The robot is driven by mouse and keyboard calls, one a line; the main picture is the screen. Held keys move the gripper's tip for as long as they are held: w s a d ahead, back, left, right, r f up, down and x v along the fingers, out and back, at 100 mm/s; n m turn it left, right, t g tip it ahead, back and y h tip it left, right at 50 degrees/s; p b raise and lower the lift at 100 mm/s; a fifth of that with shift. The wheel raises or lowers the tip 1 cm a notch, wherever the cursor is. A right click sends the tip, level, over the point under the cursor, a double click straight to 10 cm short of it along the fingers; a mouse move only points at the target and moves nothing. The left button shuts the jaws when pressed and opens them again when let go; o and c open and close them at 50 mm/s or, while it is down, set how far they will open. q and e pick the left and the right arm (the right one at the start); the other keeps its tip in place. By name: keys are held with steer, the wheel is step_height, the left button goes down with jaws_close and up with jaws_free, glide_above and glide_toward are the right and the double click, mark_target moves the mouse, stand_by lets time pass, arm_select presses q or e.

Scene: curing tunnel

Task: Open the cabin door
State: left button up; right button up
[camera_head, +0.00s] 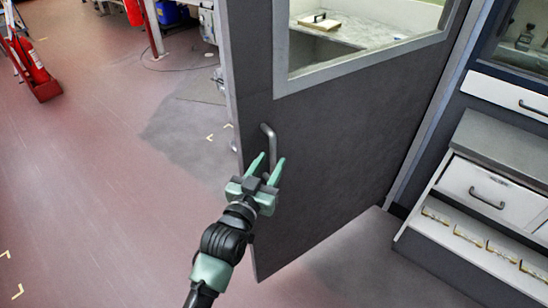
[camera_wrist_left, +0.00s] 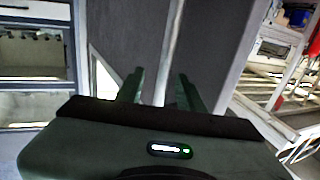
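The cabin door (camera_head: 330,150) is a dark grey panel with a light-framed window. It stands at an angle, with its free edge at the left and its lower edge showing above the floor. A grey bar handle (camera_head: 268,138) is near the free edge. My left gripper (camera_head: 268,162) is at the lower part of the handle, with its green fingers apart. In the left wrist view, the pale handle bar (camera_wrist_left: 165,55) shows between the two open fingers (camera_wrist_left: 160,88). I cannot tell whether either finger touches it. My right gripper is not in view.
A cabinet with drawers (camera_head: 490,190) stands right of the door. A red fire extinguisher (camera_head: 30,65) on a stand is at the far left. The reddish floor (camera_head: 110,180) left of the door is largely clear.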

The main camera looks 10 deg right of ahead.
arm_select(q)
steer(key=v, duration=0.4)
steer(key=shift+s+d+r+b, duration=0.1)
steer(key=shift+b, duration=0.2)
